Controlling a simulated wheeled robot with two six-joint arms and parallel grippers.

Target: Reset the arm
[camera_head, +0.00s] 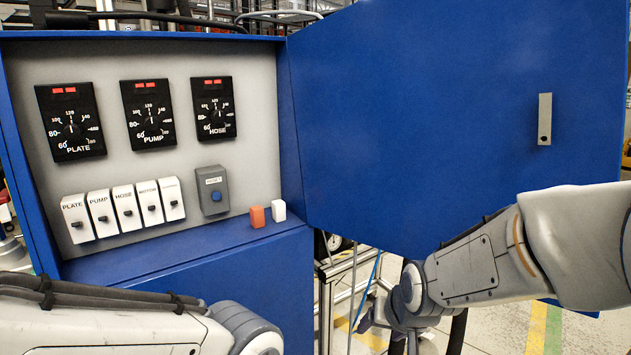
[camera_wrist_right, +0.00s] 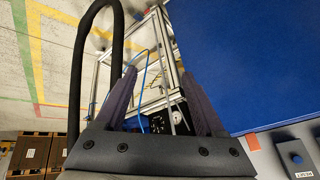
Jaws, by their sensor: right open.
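My right arm comes in from the right in the head view, in front of the open blue cabinet door (camera_head: 450,110). Its gripper (camera_head: 385,328) hangs low beside the cabinet, partly hidden by the wrist. In the right wrist view the gripper (camera_wrist_right: 158,76) is open, its two dark fingers apart with nothing held between them. A metal frame stands beyond the fingers. My left arm shows at the bottom left of the head view, and its gripper is outside the picture.
The cabinet's grey panel (camera_head: 235,140) carries three dials, several white switches and a grey box with a blue button (camera_head: 216,196). An orange block (camera_head: 257,216) and a white block (camera_head: 279,210) sit on its ledge. The metal frame (camera_wrist_right: 165,45) has hoses around it.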

